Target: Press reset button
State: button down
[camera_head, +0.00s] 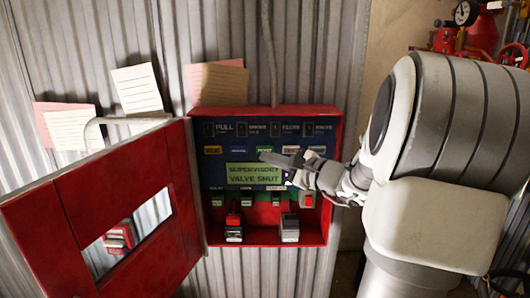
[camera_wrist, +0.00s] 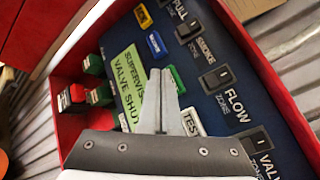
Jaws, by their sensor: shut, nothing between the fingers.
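The red control box (camera_head: 325,215) stands open on the corrugated wall. Its blue panel carries a row of coloured buttons above a lit display (camera_head: 254,173) that reads "SUPERVISORY VALVE SHUT". A green button (camera_head: 264,149) is in the middle of the row; its lettering is too small to read surely, and it also shows in the wrist view (camera_wrist: 176,79). My gripper (camera_head: 268,158) is shut and empty. Its fingertips (camera_wrist: 161,74) lie just beside the green button, over the display's edge; I cannot tell whether they touch. The fingers hide part of the panel.
The red door (camera_head: 95,215) with its window hangs open at the left. Switches (camera_head: 233,220) sit below the display, and black zone switches (camera_wrist: 216,78) line the top. Paper notes (camera_head: 138,90) are on the wall. Red pipework with a gauge (camera_head: 466,12) is at upper right.

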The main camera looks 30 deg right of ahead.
jog(key=s+a, duration=0.1)
jog(key=s, duration=0.1)
jog(key=s+a, duration=0.1)
jog(key=s, duration=0.1)
jog(key=shift+a, duration=0.4)
dwell(0.9)
